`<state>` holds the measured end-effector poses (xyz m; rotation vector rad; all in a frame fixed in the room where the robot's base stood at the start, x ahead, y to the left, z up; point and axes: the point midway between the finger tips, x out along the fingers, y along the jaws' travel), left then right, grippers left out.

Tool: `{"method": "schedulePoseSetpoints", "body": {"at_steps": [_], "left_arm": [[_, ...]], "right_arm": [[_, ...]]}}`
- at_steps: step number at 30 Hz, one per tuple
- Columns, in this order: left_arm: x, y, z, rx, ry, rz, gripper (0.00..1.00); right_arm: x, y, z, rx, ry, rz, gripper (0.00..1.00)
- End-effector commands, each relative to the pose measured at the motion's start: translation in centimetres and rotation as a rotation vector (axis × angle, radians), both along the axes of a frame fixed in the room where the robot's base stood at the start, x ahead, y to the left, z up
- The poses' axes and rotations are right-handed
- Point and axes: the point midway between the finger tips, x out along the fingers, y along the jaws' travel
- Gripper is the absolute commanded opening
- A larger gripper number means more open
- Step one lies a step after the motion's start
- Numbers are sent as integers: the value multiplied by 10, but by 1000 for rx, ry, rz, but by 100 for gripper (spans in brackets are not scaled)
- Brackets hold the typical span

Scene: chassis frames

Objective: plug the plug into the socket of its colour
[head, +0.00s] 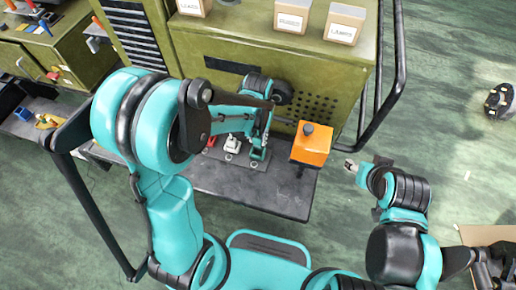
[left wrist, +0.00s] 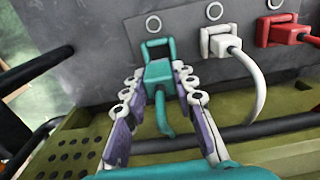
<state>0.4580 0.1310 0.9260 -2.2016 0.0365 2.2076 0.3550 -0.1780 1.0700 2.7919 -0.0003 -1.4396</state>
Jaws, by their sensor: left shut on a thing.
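A teal plug (left wrist: 158,76) with a teal cable is between the fingers of my left gripper (left wrist: 155,82), which is shut on it. The plug is lined up with the teal socket (left wrist: 157,46) and its front end is at the socket's lower edge; whether it is inside or just against it, I cannot tell. In the head view my left gripper (head: 259,152) is over the right end of the socket panel, partly hidden by its arm. My right gripper (head: 351,166) is off to the right, away from the sockets; its finger gap is too small to judge.
A white plug (left wrist: 226,45) sits in the white socket, and a red plug (left wrist: 285,33) in the red socket beyond. An orange box (head: 311,145) stands right of my left gripper. Cardboard boxes (head: 292,16) stand on the green cabinet (head: 230,50). The dark shelf (head: 250,191) is clear in front.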

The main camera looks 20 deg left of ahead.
Motion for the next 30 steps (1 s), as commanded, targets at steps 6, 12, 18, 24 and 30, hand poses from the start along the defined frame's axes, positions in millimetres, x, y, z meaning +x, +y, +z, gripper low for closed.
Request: {"method": "schedulePoseSetpoints", "body": {"at_steps": [6, 12, 18, 24, 30], "left_arm": [[0, 0, -21, 0, 0, 0, 0], [0, 0, -47, 0, 0, 0, 0], [0, 0, -66, 0, 0, 0, 0], [0, 0, -65, 0, 0, 0, 0], [0, 0, -67, 0, 0, 0, 47]], "right_arm": [[0, 0, -7, 0, 0, 0, 47], [0, 0, -16, 0, 0, 0, 47], [0, 0, -22, 0, 0, 0, 47], [0, 0, -21, 0, 0, 0, 47], [0, 0, -24, 0, 0, 0, 47]]}}
